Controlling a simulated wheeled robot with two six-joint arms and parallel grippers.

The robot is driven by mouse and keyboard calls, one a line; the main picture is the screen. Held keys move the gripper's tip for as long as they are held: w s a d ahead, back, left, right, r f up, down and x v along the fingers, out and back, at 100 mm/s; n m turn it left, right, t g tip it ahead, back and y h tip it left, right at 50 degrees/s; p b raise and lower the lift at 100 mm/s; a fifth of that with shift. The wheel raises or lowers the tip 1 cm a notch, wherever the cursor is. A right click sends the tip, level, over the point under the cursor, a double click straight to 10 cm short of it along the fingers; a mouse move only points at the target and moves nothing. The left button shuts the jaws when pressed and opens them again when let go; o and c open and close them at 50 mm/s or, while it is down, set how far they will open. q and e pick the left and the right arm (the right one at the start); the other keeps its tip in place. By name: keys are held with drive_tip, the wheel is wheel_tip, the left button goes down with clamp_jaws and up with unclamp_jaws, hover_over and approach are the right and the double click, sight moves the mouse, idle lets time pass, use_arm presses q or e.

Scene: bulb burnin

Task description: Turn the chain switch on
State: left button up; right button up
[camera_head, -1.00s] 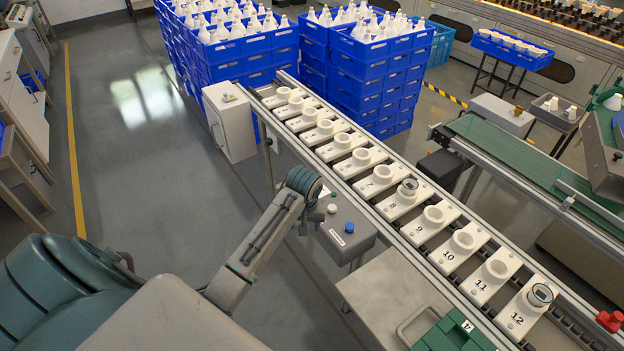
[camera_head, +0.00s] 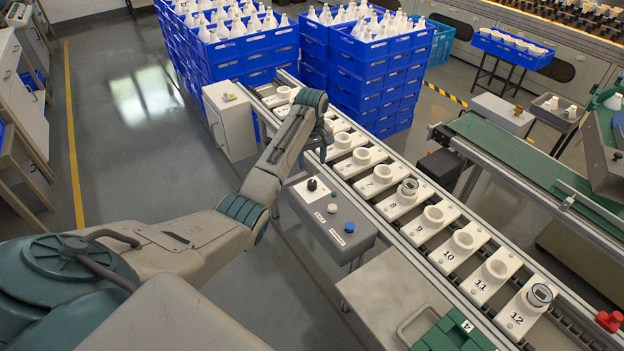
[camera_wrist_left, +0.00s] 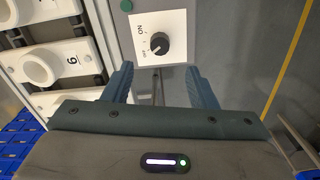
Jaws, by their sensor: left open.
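The chain switch (camera_head: 312,184) is a black rotary knob on a white plate on top of a grey control box (camera_head: 338,238). In the left wrist view the knob (camera_wrist_left: 159,43) shows upside-down ON lettering beside it. Its pale mark points to the lower left, near a smaller label too small to read surely. My left gripper (camera_head: 314,153) is above the conveyor side of the box, just beyond the knob in the head view. In the wrist view its open fingers (camera_wrist_left: 160,82) are empty, and the knob lies ahead between their lines, apart from them. My right gripper is out of view.
A white button (camera_head: 332,208) and a blue button (camera_head: 349,227) sit on the same box. The conveyor (camera_head: 405,235) with numbered white socket plates runs close beside it. A metal table (camera_head: 385,290) with a green crate (camera_head: 455,332) stands in front.

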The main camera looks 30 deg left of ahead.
sight(312, 182)
use_arm(q)
wheel_tip(312, 182, down, 9)
drive_tip(key=shift+p, duration=0.6)
drive_tip(key=c, duration=1)
drive_tip(key=shift+o, duration=0.2)
